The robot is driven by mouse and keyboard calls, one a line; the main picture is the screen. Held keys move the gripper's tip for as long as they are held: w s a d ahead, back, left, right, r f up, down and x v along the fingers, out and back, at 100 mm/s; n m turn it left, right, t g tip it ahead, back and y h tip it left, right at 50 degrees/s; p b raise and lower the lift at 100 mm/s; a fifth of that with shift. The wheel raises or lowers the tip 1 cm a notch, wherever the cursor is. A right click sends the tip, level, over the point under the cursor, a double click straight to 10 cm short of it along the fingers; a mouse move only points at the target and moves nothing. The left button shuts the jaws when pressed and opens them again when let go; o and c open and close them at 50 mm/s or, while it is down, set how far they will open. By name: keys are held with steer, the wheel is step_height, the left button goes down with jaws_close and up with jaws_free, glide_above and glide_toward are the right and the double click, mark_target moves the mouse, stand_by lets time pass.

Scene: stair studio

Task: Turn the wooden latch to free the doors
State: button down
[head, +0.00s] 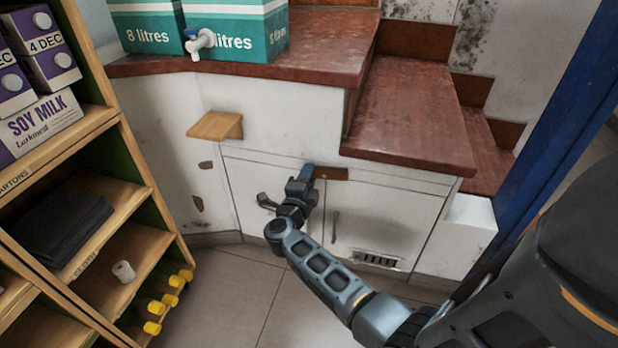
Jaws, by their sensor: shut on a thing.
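The wooden latch (333,173) is a short brown bar at the top of the white cupboard doors, lying level. Its left end is hidden behind my gripper. The left door (245,190) and the right door (385,222) look closed below the counter. My gripper (307,172) is at the left end of the latch, shut on it. My arm reaches in from the lower right and covers part of the left door and the gap between the doors.
Shelves (130,205) with cartons stand at the left. A small wooden ledge (215,126) sticks out left of the doors. Teal water boxes (235,30) stand on the red-brown counter (325,50). A blue post (545,130) rises at the right. The tiled floor (230,290) in front is clear.

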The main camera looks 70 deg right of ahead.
steer(key=shift+r+m, duration=0.25)
steer(key=shift+m, duration=0.65)
steer(key=c, duration=0.8)
jaws_free()
steer(key=shift+c, duration=0.2)
steer(key=a+p, duration=0.2)
steer(key=a, duration=0.6)
steer(key=shift+s, duration=0.25)
